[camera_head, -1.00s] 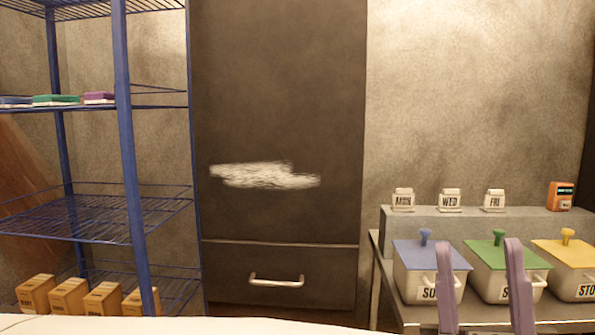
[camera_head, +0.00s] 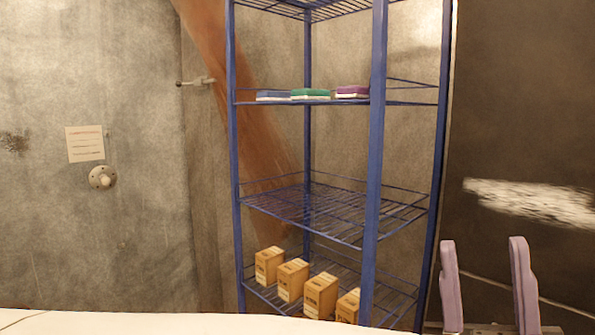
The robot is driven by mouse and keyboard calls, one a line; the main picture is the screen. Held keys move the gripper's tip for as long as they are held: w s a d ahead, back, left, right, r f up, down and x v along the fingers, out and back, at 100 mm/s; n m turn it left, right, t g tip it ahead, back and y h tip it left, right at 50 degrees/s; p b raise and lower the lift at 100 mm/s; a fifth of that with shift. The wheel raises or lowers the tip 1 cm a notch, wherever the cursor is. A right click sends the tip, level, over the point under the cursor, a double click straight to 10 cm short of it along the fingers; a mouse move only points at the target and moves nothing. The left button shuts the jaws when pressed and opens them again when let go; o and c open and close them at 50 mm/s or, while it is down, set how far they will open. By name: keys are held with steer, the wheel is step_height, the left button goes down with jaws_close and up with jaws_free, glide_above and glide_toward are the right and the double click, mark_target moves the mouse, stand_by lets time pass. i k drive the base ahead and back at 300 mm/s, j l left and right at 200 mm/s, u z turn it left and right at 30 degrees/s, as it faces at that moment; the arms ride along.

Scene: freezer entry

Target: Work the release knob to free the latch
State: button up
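A round pale knob (camera_head: 102,177) on a round plate is fixed to the grey wall at the far left, below a paper notice (camera_head: 85,143). It looks like the release knob, but no label on it can be read. A small dark rod or lever (camera_head: 195,82) sticks out near the wall's corner; I cannot tell whether it is the latch. My gripper (camera_head: 483,243) shows at the lower right, its two purple fingers upright, wide apart and with nothing between them. It is far to the right of the knob and touches nothing visible.
A blue wire shelf rack (camera_head: 378,170) stands between my gripper and the knob in the picture. It holds coloured flat packs (camera_head: 310,94) and several brown cartons (camera_head: 292,281). A dark panel (camera_head: 520,110) is at the right. A white surface (camera_head: 150,322) crosses the bottom.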

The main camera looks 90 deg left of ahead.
mark_target(105, 180)
steer(key=u, duration=3.8)
steer(key=i+j, duration=0.1)
steer(key=i, duration=0.95)
steer(key=i+z, duration=0.1)
steer(key=i, duration=0.95)
